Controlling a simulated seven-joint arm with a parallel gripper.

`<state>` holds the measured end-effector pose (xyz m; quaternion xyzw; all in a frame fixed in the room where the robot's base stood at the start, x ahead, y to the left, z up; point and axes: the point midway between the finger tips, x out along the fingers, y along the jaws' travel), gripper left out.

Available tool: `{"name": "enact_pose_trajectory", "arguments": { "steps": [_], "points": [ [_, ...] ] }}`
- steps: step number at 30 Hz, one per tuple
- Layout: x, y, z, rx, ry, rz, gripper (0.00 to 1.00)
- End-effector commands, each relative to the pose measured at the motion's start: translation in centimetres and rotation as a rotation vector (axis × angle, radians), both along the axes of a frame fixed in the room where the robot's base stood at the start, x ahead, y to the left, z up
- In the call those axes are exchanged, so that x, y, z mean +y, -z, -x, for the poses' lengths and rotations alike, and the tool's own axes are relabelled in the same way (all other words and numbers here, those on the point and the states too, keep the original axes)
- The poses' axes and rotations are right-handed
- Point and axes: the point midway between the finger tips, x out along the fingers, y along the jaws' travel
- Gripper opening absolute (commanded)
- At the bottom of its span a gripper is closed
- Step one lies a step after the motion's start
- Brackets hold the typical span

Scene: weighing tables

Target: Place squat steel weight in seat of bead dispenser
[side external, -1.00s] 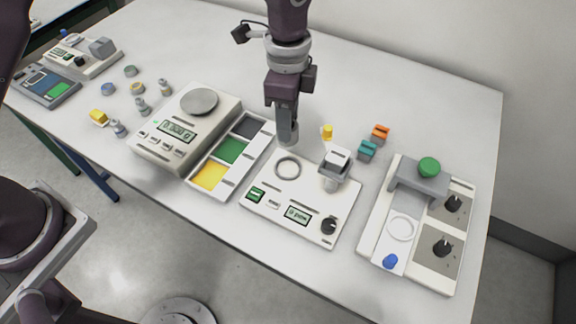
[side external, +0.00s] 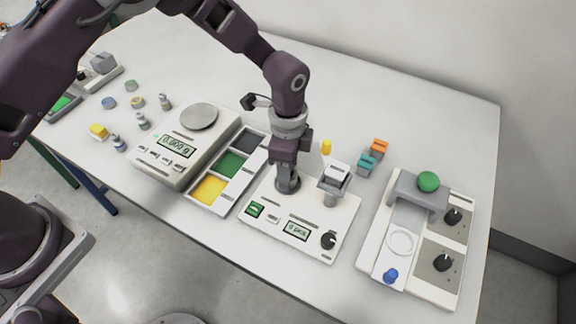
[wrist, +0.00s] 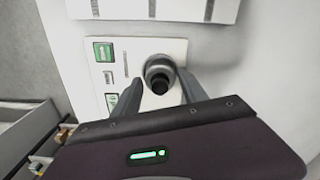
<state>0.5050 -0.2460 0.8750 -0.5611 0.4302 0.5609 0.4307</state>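The bead dispenser (side external: 268,226) is a white panel with a green button, a small display, a black knob and a hopper (side external: 333,182). Its ring-shaped seat is hidden behind my gripper (side external: 287,188) in the side view. My gripper points down at the seat. In the wrist view, my gripper (wrist: 162,82) has its two fingers on either side of a round grey steel weight (wrist: 158,68) with a dark centre, and appears shut on it. The weight is at the seat, at or just above the panel; I cannot tell whether it touches.
A balance (side external: 160,163) and a tray with coloured compartments (side external: 224,193) stand to the left. A device with a green knob (side external: 428,181) stands to the right. Several small weights (side external: 143,121) stand at far left.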

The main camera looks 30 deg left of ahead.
Motion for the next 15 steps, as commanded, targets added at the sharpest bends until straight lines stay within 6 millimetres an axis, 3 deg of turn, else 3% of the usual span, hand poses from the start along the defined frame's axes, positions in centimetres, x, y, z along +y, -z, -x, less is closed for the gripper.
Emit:
{"name": "enact_pose_trajectory", "arguments": {
  "steps": [10, 15],
  "points": [
    [0.0, -0.2, 0.0, 0.000, 0.000, 0.000, 0.61],
    [-0.1, -3.2, -0.1, -0.005, 0.000, 0.003, 0.61]
  ]
}}
